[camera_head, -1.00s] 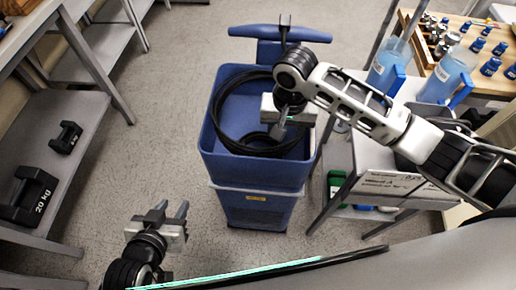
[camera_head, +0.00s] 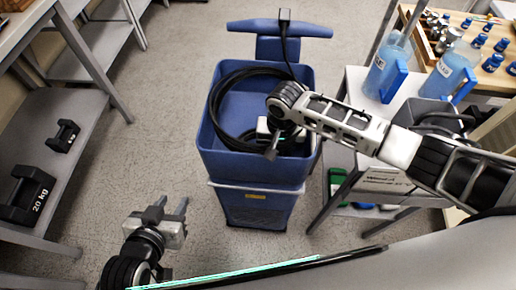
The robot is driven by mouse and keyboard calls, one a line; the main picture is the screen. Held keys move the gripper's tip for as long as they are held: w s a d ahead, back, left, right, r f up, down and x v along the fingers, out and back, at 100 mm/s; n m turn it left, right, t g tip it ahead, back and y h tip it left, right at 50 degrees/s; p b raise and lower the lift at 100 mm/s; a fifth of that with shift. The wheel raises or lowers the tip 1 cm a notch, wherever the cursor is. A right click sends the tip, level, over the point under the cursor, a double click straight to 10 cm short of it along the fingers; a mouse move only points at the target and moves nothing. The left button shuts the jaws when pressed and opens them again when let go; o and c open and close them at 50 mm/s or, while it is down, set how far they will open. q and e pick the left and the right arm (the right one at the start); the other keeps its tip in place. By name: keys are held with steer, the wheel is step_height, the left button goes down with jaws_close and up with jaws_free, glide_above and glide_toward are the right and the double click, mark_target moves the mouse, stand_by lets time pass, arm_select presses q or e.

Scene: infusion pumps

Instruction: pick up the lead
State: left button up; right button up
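The lead (camera_head: 219,97) is a black cable coiled inside a blue wheeled cart's open bin (camera_head: 250,171). My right gripper (camera_head: 272,150) reaches down into the right part of the bin, close to the coil. Its wrist hides part of the bin, and I cannot tell whether it touches the lead or how far its fingers are apart. My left gripper (camera_head: 172,204) is open and empty above the floor, at the cart's near left.
A grey shelf (camera_head: 75,105) at the left holds black dumbbells (camera_head: 28,194). At the right, a grey trolley (camera_head: 352,85) carries blue-liquid jugs (camera_head: 388,67); a wooden table (camera_head: 470,75) with blue-capped bottles stands behind. The floor left of the cart is clear.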

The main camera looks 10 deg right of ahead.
jaws_close()
steer(key=shift+r, duration=0.2)
